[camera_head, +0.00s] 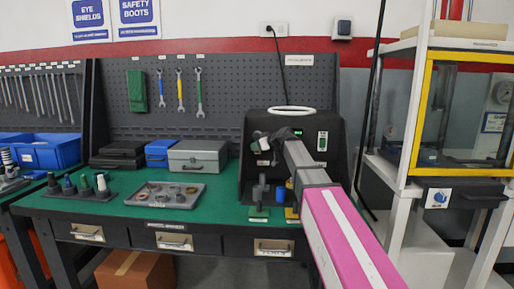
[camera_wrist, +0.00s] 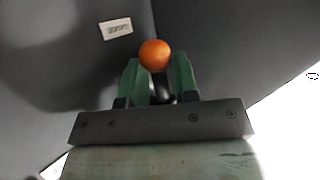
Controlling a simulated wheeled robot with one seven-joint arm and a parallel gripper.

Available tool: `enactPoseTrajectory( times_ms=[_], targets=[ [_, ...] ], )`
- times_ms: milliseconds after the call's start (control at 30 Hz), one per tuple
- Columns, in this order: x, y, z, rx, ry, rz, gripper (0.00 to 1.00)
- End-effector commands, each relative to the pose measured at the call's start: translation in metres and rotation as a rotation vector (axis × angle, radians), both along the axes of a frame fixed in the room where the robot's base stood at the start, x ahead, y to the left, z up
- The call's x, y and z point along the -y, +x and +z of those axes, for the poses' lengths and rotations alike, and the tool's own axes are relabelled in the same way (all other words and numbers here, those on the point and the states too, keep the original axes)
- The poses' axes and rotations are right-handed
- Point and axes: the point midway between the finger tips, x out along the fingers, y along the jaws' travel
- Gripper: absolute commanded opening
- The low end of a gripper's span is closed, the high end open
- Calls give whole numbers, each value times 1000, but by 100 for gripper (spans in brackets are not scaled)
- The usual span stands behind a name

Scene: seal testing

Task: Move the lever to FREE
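The black tester (camera_head: 330,165) stands at the right of the green bench. My arm reaches across its front, and my gripper (camera_head: 262,143) is at the upper part of its face. In the wrist view, a lever with an orange ball knob (camera_wrist: 154,55) and a dark stem (camera_wrist: 163,90) shows between the two green fingers of my gripper (camera_wrist: 157,75). The fingers stand apart, one on each side of the knob. I cannot tell whether they press on it. A small label (camera_wrist: 116,29) is on the dark panel; its text is unreadable. In the head view the lever is hidden by my gripper.
A grey tray of rings (camera_head: 140,200), a grey box (camera_head: 197,158) and a stand with several small bottles (camera_head: 83,188) are on the bench to the left. A small clamp-like fixture (camera_head: 259,193) stands below my gripper. A yellow-framed cabinet (camera_head: 420,110) stands to the right.

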Motion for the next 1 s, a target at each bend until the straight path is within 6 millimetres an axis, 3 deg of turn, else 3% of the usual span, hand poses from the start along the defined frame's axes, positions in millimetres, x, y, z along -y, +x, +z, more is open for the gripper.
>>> enactPoseTrajectory(
  times_ms=[467,1000],
  targets=[
    [2,0,3,2,-78,2,0],
    [17,0,9,-13,-535,3,0]
  ],
)
